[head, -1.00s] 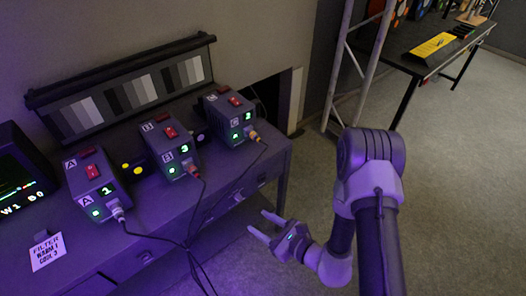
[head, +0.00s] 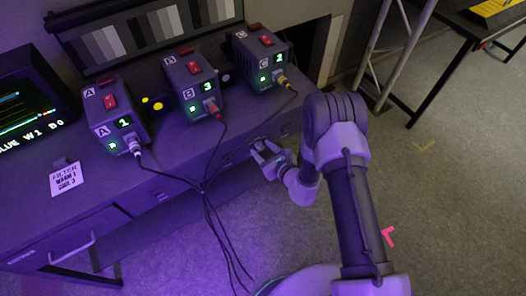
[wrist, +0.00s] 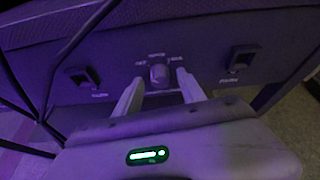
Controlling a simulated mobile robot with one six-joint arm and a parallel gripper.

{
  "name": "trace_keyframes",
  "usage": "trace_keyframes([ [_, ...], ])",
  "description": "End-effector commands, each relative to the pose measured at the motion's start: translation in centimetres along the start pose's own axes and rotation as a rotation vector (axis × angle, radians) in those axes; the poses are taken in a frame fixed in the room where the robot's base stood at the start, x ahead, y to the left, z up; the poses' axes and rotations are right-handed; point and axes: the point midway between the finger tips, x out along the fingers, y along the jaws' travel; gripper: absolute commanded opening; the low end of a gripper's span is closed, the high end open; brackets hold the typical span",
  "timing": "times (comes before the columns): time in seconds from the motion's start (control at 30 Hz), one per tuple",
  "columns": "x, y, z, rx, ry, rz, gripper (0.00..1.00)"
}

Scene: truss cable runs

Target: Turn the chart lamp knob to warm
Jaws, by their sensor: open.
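The chart lamp knob (wrist: 159,73) is a small grey round knob on the desk's front panel in the wrist view. Small labels sit left of, above and right of it, too blurred to read surely; its pointer direction cannot be told. My gripper (wrist: 158,84) is open, with one pale finger on each side of the knob; whether they touch it cannot be told. In the head view my gripper (head: 264,152) is at the desk's front edge below box C, and the knob is hard to make out there. The striped grey chart (head: 150,33) stands behind the boxes.
Lamp boxes A (head: 116,118), B (head: 192,88) and C (head: 261,60) stand on the desk, with cables hanging over its front left of my gripper. A filter card (head: 66,179) and a monitor (head: 30,100) are at left. Dark switch-like fittings (wrist: 82,77) flank the knob.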

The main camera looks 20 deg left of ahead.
Motion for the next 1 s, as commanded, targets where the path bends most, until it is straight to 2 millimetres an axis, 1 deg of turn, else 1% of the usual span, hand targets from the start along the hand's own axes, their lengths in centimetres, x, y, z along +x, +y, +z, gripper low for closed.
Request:
trace_keyframes([
  [0.2,0.06,-0.01,0.05,0.000,0.000,0.000,0.47],
  [0.23,0.05,-0.01,0.05,0.000,0.000,0.000,0.45],
  [0.3,0.05,-0.01,0.05,0.000,0.000,0.000,0.32],
  [0.37,0.04,-0.01,0.05,0.000,0.000,0.000,0.20],
  [0.4,0.04,-0.01,0.05,0.000,0.000,0.000,0.12],
  [0.47,0.03,-0.01,0.04,-0.001,0.000,0.000,0.00],
  [0.77,0.03,-0.03,0.03,0.018,-0.001,0.009,0.00],
  [1.0,0.06,-0.19,0.00,0.130,-0.007,0.054,0.00],
])
